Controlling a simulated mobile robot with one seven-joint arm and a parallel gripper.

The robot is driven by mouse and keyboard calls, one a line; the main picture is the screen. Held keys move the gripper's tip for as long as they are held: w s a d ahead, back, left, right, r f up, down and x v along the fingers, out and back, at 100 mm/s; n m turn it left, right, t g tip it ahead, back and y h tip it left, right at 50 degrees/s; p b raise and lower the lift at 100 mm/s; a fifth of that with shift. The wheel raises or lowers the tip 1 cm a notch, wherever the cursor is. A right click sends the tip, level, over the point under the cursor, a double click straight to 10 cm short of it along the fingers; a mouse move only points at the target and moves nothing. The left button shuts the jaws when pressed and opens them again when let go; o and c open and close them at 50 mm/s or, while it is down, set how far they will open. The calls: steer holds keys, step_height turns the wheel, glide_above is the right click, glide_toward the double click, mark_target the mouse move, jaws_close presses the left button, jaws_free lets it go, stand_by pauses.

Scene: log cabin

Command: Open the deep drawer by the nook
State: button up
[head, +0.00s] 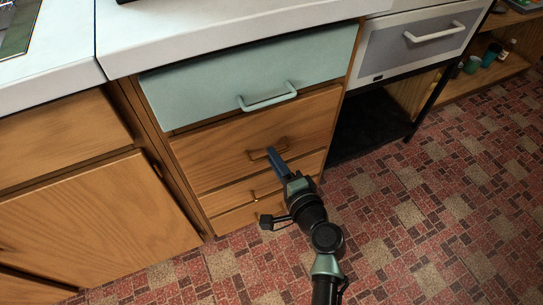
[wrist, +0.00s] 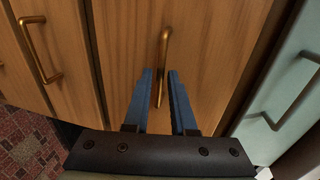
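The deep drawer (head: 225,160) is the tall wooden front below the pale green drawer, left of the dark open nook (head: 370,122). It looks shut. Its bronze bar handle (head: 258,153) also shows in the wrist view (wrist: 164,45). My gripper (head: 272,152) is at this handle. In the wrist view its two blue fingers (wrist: 161,72) are open, one on each side of the lower part of the handle, with a gap visible between them. I cannot tell whether either finger touches the handle.
The pale green drawer (head: 250,78) with its own handle is above. Two shallower wooden drawers (head: 262,187) are below. A wooden cupboard door (head: 100,225) is at left. A grey-fronted drawer (head: 425,45) is above the nook. The patterned floor (head: 430,220) in front is clear.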

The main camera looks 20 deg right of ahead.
steer(key=shift+w+f, duration=0.2)
steer(key=shift+w, duration=0.8)
jaws_close()
stand_by(0.8)
